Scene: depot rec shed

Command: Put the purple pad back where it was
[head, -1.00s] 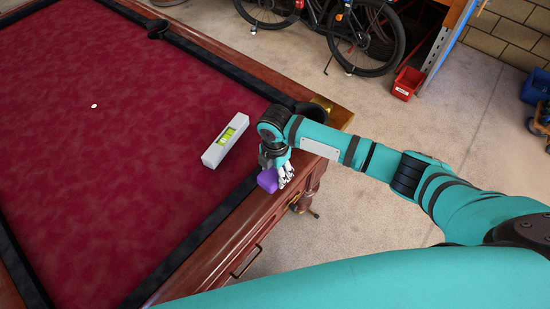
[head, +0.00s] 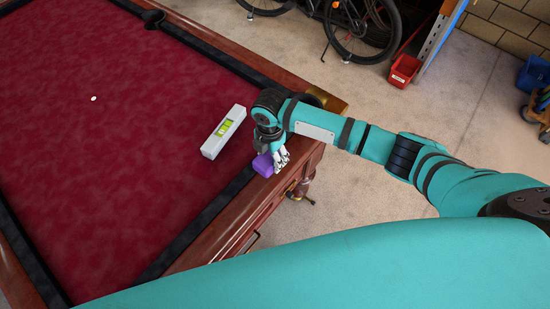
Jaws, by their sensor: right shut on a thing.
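The purple pad (head: 263,165) is a small block at the near rail of the pool table. My right gripper (head: 272,158) is shut on it from above, close to the table's rail and cushion. I cannot tell whether the pad touches the rail. The gripper's far side and part of the pad are hidden by the hand. My left gripper does not show.
A grey level with a yellow-green vial (head: 223,132) lies on the red cloth (head: 120,160) just left of my right gripper. A small white spot (head: 94,98) is on the cloth. A bicycle (head: 365,25) and a red bin (head: 404,70) stand on the floor beyond.

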